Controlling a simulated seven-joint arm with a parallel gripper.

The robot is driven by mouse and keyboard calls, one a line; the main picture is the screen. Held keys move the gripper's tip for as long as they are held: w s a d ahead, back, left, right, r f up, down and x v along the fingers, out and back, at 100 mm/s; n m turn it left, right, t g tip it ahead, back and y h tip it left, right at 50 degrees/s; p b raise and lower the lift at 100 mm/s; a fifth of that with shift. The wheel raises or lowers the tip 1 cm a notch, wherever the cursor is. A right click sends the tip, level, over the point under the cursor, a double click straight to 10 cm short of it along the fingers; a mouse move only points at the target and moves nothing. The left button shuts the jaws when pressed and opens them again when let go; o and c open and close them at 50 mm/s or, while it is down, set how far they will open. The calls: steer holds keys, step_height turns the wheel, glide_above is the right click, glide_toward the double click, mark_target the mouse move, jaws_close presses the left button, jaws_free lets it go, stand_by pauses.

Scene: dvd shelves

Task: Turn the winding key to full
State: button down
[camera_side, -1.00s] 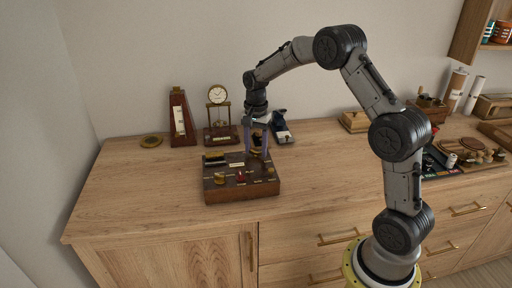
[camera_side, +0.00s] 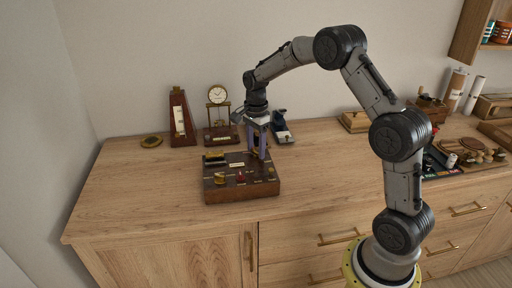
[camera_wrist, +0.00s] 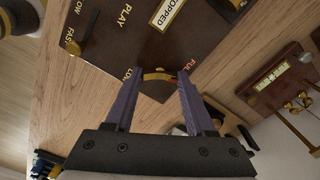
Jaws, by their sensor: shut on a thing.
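The dark wooden box (camera_side: 240,190) stands on the worktop, with brass fittings and a red knob (camera_side: 241,178) on top. My gripper (camera_side: 258,157) points down at its back right corner. In the wrist view, my gripper's fingers (camera_wrist: 161,76) straddle a brass, curved part (camera_wrist: 158,76) between the labels LOW and FULL. A small red mark (camera_wrist: 173,79) is at its FULL side. My gripper is shut on the winding key, whose outline is not clear between the fingers. A plate on the box reads STOPPED (camera_wrist: 168,12).
A metronome (camera_side: 182,118), a clock (camera_side: 219,97) and a dark blue object (camera_side: 281,128) stand behind the box. A brass disc (camera_side: 151,142) lies at the back left.

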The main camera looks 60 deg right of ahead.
mark_target(256, 150)
steer(key=shift+r, duration=0.15)
steer(key=shift+c, duration=1.2)
jaws_free()
step_height(256, 150, up, 14)
steer(key=shift+f, duration=0.2)
